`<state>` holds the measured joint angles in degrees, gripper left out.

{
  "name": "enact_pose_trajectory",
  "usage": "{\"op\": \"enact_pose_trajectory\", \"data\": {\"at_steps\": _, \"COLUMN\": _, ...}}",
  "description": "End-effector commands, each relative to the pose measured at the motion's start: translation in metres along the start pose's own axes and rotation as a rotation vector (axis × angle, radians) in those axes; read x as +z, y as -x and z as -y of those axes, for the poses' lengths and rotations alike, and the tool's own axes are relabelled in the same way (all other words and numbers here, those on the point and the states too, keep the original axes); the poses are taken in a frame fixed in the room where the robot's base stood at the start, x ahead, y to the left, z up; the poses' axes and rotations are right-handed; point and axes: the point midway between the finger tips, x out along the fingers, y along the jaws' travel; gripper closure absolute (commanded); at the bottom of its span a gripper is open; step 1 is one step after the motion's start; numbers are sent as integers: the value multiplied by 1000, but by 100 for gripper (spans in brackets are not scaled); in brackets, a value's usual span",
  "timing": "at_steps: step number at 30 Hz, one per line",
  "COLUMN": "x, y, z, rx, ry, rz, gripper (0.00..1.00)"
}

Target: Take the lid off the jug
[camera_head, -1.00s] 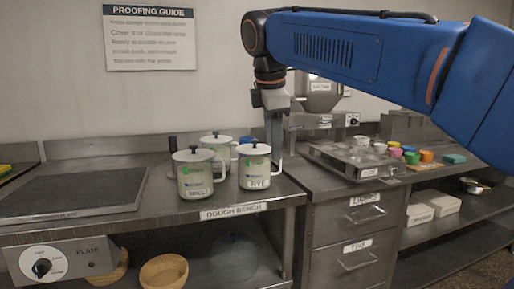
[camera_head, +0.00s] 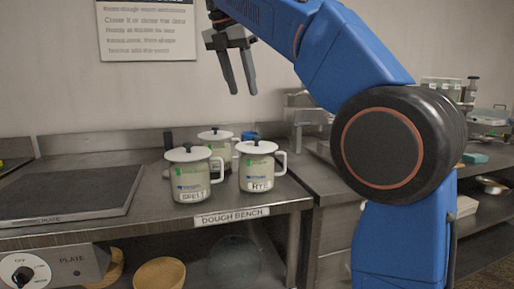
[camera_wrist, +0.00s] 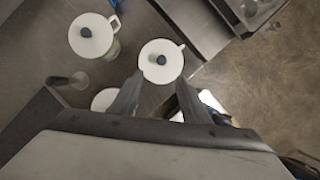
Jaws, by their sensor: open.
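Three white-lidded jugs stand close together on the steel bench: the SPELT jug (camera_head: 190,182) front left, the RYE jug (camera_head: 257,178) on the right, and a third jug (camera_head: 217,147) behind, partly hidden. Each has a handle and a white lid with a dark knob; the SPELT lid (camera_head: 188,154) and RYE lid (camera_head: 256,147) sit on their jugs. My gripper (camera_head: 242,91) is open and empty, high above the jugs, fingers pointing down. In the wrist view, its fingers (camera_wrist: 160,80) frame the near side of one lid (camera_wrist: 160,62); another lid shows upper left (camera_wrist: 92,36).
A dark hot plate (camera_head: 70,195) lies left of the jugs. A dark upright object (camera_head: 168,140) and a blue item (camera_head: 250,135) stand behind them. The bench's front edge, labelled DOUGH BENCH (camera_head: 231,216), is close to the jugs. Bowls sit on the lower shelf.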

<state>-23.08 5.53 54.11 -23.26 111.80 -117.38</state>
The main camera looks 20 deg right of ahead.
Motion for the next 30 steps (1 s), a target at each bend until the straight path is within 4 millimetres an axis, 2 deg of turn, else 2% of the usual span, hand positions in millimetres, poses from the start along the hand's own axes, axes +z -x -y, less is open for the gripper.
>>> {"op": "enact_pose_trajectory", "data": {"at_steps": 15, "x": 0, "y": -86, "z": 1, "rx": -1, "ry": -2, "rz": -1, "gripper": 58}}
{"op": "enact_pose_trajectory", "data": {"at_steps": 25, "x": -1, "y": -108, "z": 2, "rx": 0, "ry": -2, "rz": -1, "gripper": 58}}
{"op": "enact_pose_trajectory", "data": {"at_steps": 30, "x": -3, "y": -132, "z": 6, "rx": -1, "ry": -3, "rz": -2, "gripper": 58}}
